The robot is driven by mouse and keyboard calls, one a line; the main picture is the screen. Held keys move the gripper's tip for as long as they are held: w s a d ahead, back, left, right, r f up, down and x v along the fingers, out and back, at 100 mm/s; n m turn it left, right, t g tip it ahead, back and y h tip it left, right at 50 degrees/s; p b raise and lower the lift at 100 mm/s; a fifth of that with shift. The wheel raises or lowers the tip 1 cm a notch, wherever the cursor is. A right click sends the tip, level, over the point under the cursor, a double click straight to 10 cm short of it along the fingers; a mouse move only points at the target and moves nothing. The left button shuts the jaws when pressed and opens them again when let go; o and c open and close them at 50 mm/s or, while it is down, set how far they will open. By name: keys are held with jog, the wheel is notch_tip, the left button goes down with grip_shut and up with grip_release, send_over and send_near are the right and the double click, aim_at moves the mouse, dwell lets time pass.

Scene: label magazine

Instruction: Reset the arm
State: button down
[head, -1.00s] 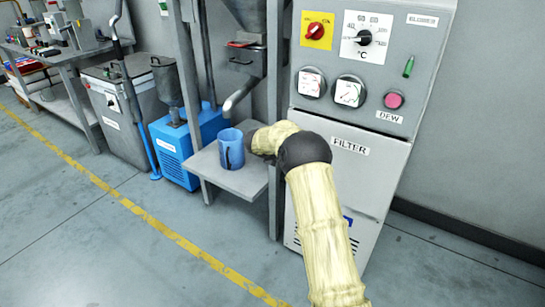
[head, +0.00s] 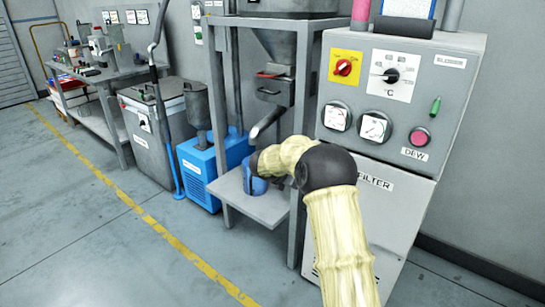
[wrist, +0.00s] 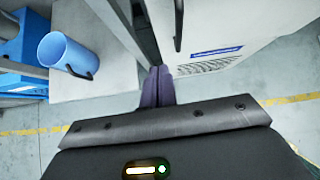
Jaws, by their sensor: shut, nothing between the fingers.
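My gripper (wrist: 158,82) shows in the wrist view with its two dark fingers together and nothing between them. In the head view my arm in its cream cover reaches toward the small shelf, and the gripper's fingers are hidden behind it. A blue mug (wrist: 65,55) stands on the grey shelf (wrist: 105,80), to the left of my gripper and apart from it in the wrist view. In the head view the blue mug (head: 250,187) sits below the hopper spout, partly covered by my arm.
The grey control cabinet (head: 405,110) with dials and knobs stands right of the shelf. Frame posts (head: 297,180) rise beside the shelf. A blue machine (head: 205,168), a grey bin and a workbench (head: 95,80) line the wall to the left. The floor in front is open.

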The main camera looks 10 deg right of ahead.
notch_tip(320, 180, up, 6)
jog(key=s+a+n+t+y, duration=0.1)
jog(key=a+n+t+y, duration=0.2)
jog(key=n, duration=0.9)
jog(key=s+a+n+t+y, duration=0.1)
jog(key=s+a+n+y, duration=0.25)
jog(key=s+n, duration=0.8)
jog(key=s+d+f+n+g, duration=0.1)
jog(key=s+f+n+g, duration=0.25)
jog(key=s+n, duration=0.85)
jog(key=s+f+n+g, duration=0.35)
jog(key=s+n, duration=0.55)
jog(key=s, duration=0.4)
notch_tip(320, 180, up, 31)
jog(key=s+p, duration=0.1)
jog(key=p, duration=2.9)
jog(key=shift+d+f+n+g, duration=0.2)
jog(key=shift+n+g, duration=0.1)
jog(key=shift+n, duration=0.05)
